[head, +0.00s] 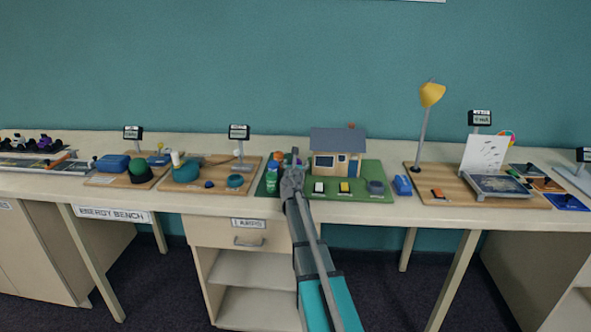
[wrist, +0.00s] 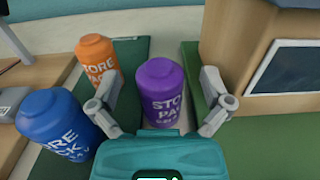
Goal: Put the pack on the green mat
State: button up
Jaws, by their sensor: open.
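Three jar-shaped packs with white "STORE PACK"-type lettering show in the wrist view: a purple one (wrist: 163,95), an orange one (wrist: 97,58) and a blue one (wrist: 55,125). My gripper (wrist: 162,108) is open, with a finger on each side of the purple pack; I cannot tell if either touches it. All three packs look upright. The green mat (head: 372,172) lies on the bench under a model house in the head view, and green surface also shows right of the purple pack in the wrist view (wrist: 190,60).
The model house (head: 335,160) stands close to the right of my gripper. Small blocks (head: 344,187) lie along the mat's front. A blue block (head: 402,185) sits just right of the mat. Wooden display boards (head: 250,163) flank it on both sides.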

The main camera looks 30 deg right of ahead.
jog(key=shift+w+d, duration=0.35)
jog(key=shift+w, duration=0.15)
grip_shut()
dwell(0.5)
jog(key=shift+r, duration=0.2)
notch_tip(320, 180, up, 2)
jog(key=p, duration=0.2)
jog(key=shift+r+p, duration=0.1)
jog(key=shift+p, duration=0.25)
jog(key=s+a+r+p, duration=0.5)
jog(key=s+r+p, duration=0.5)
jog(key=s, duration=0.3)
jog(key=shift+r, duration=0.2)
